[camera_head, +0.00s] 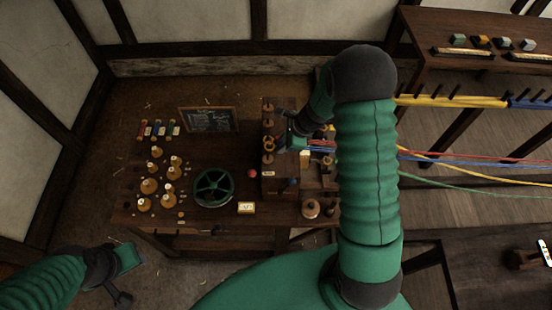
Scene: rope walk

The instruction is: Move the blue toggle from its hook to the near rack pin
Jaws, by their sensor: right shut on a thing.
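My right arm crosses the middle of the view, and its gripper (288,131) is over the wooden rack block (268,184) on the bench. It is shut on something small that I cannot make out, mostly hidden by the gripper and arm. A small dark blue piece (290,184) shows at the near part of the block, below the gripper; I cannot tell whether it is the blue toggle. Round wooden pieces (268,143) line the block's left side. My left gripper (126,278) is at the lower left, off the bench and away from everything; its jaw opening is unclear.
Coloured ropes (455,158) run right from behind my right arm. Another bench (480,30) stands at the upper right.

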